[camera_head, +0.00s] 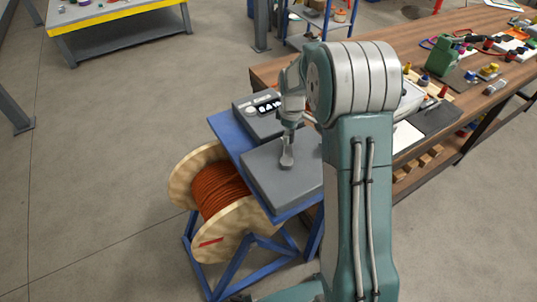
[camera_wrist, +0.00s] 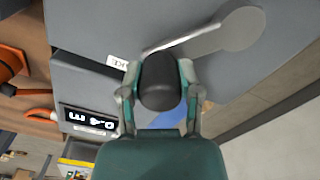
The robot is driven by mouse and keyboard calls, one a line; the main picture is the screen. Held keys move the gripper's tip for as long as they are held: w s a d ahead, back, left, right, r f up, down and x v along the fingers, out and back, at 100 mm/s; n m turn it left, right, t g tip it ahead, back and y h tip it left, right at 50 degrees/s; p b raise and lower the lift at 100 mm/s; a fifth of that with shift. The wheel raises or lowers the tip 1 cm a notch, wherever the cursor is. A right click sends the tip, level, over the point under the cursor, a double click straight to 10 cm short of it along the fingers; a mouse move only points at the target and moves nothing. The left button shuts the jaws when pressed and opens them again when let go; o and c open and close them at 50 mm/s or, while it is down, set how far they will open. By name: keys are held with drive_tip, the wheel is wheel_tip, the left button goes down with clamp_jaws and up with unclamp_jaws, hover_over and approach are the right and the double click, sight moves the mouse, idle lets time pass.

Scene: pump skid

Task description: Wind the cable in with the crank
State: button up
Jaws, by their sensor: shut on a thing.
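The crank (camera_head: 287,157) is a light grey arm lying over the top of a grey box (camera_head: 262,172) on a blue stand. In the wrist view the crank arm (camera_wrist: 193,38) runs from a round hub at upper right to a black knob (camera_wrist: 160,82). My gripper (camera_wrist: 158,78) is shut on this knob, with one finger on each side. In the head view my gripper (camera_head: 290,122) is small, and the knob is largely hidden. The orange cable (camera_head: 218,190) is wound on a wooden drum (camera_head: 243,232) at the stand's left side.
A second grey unit with a lit display (camera_head: 263,105) stands behind the crank box; the display (camera_wrist: 90,121) also shows in the wrist view. A wooden workbench (camera_head: 480,35) with tools and parts runs along the right. The floor at left is open.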

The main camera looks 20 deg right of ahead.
drive_tip(key=shift+s+d, duration=0.5)
drive_tip(key=shift+d, duration=0.2)
drive_tip(key=shift+s+d, duration=0.45)
drive_tip(key=shift+d, duration=0.2)
drive_tip(key=shift+s+d, duration=0.4)
drive_tip(key=shift+s, duration=0.35)
drive_tip(key=shift+s+d, duration=0.35)
drive_tip(key=shift+s, duration=0.35)
drive_tip(key=shift+w, duration=0.1)
drive_tip(key=o, duration=1.2)
drive_tip(key=shift+a, duration=0.1)
drive_tip(key=shift+c, duration=0.2)
wheel_tip(320, 180, up, 12)
